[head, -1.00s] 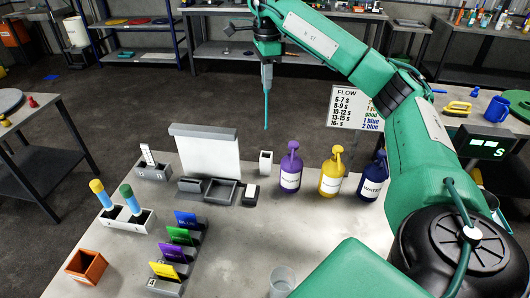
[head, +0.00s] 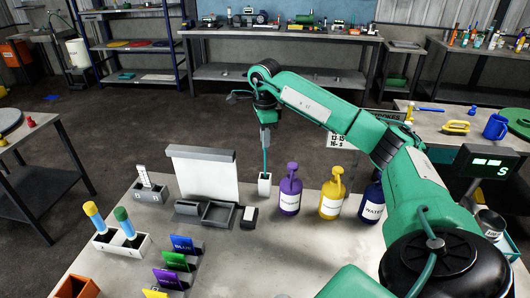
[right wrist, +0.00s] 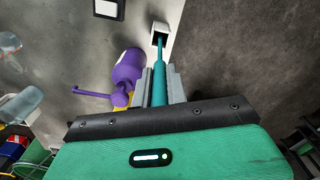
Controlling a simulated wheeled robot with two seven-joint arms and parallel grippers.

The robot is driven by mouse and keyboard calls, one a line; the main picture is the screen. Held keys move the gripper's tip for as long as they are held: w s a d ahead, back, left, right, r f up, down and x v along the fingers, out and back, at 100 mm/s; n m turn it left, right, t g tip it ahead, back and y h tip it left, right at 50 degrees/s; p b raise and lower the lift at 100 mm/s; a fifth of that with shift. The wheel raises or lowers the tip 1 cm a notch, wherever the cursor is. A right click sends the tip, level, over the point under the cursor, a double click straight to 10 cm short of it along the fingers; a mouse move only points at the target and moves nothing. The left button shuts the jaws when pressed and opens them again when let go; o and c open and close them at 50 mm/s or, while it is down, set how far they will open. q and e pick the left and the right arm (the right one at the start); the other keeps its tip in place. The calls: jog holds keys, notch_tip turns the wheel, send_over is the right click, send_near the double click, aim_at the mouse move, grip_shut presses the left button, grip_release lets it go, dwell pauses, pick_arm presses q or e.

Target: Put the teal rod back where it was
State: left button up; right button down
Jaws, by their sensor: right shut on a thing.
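The teal rod (head: 265,160) is held upright in my right gripper (head: 265,146), which is shut on its upper part. The rod's lower end meets the mouth of a small white holder (head: 265,186) at the table's far edge; I cannot tell how deep it sits. In the right wrist view, the rod (right wrist: 159,72) runs out between the grey fingers (right wrist: 158,84) towards the holder (right wrist: 165,30), its tip at the opening. My left gripper does not show.
A purple bottle (head: 290,192) stands just right of the holder, then a yellow bottle (head: 331,198) and a dark blue one (head: 371,205). A white panel (head: 204,174) and grey trays (head: 218,214) stand left. Coloured cards (head: 172,278) are nearer. Floor lies beyond the edge.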

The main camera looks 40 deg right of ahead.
aim_at(265, 153)
notch_tip(265, 153, down, 2)
jog(key=shift+f, duration=0.25)
notch_tip(265, 153, down, 3)
jog(key=shift+f+p, duration=0.1)
jog(key=shift+p, duration=0.35)
jog(key=shift+f, duration=0.2)
jog(key=shift+f, duration=0.2)
jog(key=c, duration=1.4)
grip_release()
jog(key=shift+r, duration=0.15)
